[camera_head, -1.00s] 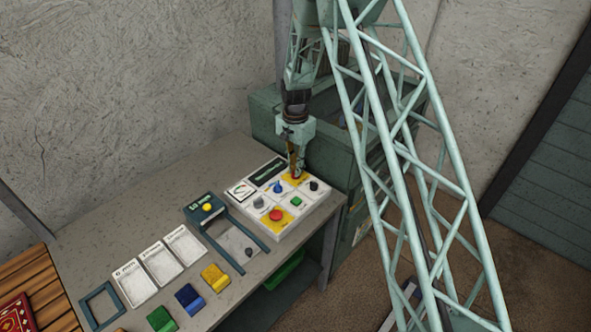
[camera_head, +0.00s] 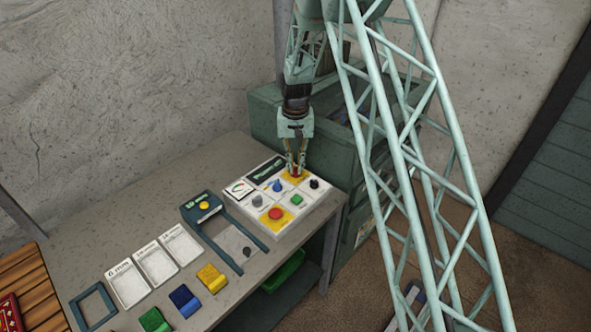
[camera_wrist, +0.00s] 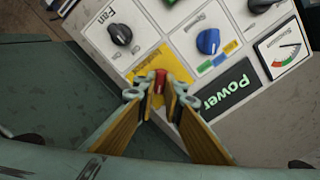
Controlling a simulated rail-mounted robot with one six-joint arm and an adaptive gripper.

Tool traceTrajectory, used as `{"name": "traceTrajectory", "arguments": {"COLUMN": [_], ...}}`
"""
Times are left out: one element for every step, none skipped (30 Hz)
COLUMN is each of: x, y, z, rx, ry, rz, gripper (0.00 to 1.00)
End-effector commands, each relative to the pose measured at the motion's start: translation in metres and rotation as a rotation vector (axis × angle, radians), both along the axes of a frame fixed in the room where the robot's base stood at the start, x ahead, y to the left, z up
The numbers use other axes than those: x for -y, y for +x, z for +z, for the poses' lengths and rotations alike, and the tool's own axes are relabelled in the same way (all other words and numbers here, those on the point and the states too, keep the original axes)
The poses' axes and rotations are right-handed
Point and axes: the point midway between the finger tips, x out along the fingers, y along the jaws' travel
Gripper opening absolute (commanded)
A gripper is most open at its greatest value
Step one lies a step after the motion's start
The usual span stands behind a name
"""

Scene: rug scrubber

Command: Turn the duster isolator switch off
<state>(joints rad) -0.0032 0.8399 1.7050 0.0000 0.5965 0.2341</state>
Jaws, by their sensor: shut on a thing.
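The control panel (camera_head: 262,208) is a white box on the grey table. At its back edge a red switch handle sits on a yellow plate (camera_head: 302,180); it also shows in the wrist view (camera_wrist: 160,80). My gripper (camera_head: 297,169) points down over this plate. In the wrist view my gripper (camera_wrist: 159,91) has its two fingertips on either side of the red handle, shut on it. The fingers hide part of the handle and plate.
Beside the handle are the black Fan knob (camera_wrist: 120,34) and the blue Speed knob (camera_wrist: 208,41). A red button (camera_head: 276,214) and a green button (camera_head: 296,200) are nearer the front. A green cabinet (camera_head: 262,118) stands behind the table. The table's left part holds cards and coloured blocks.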

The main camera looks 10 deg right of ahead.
Motion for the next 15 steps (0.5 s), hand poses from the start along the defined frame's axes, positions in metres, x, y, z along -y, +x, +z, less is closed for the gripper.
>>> {"name": "traceTrajectory", "arguments": {"x": [-0.0001, -0.0001, -0.0001, -0.0001, -0.0001, -0.0001, 0.0, 0.0, 0.0, 0.0, -0.0001, -0.0001, -0.0001, -0.0001, -0.0001], "y": [0.0002, 0.0002, 0.0001, 0.0001, 0.0001, 0.0001, 0.0001, 0.0001, 0.0001, 0.0001, 0.0001, 0.0002, 0.0002, 0.0002, 0.0002], "z": [-0.0013, -0.0012, -0.0011, -0.001, -0.001, -0.0009, -0.0009, -0.0009, -0.0009, -0.001, -0.001, -0.001, -0.001, -0.0011, -0.0011], "rx": [0.001, 0.001, 0.0, 0.0, 0.0, 0.0, 0.0, 0.0, 0.0, 0.0, 0.0, 0.0, 0.0, 0.0, 0.001], "ry": [0.0, 0.0, 0.0, 0.0, 0.0, 0.0, 0.0, 0.0, 0.0, 0.0, 0.0, 0.0, 0.0, 0.0, 0.0], "rz": [0.035, 0.059, 0.091, 0.114, 0.139, 0.17, 0.195, 0.218, 0.25, 0.274, 0.298, 0.33, 0.354, 0.378, 0.41], "gripper": [0.0, 0.0, 0.0, 0.0, 0.0, 0.0, 0.0, 0.0, 0.0, 0.0, 0.0, 0.0, 0.0, 0.0, 0.0]}}
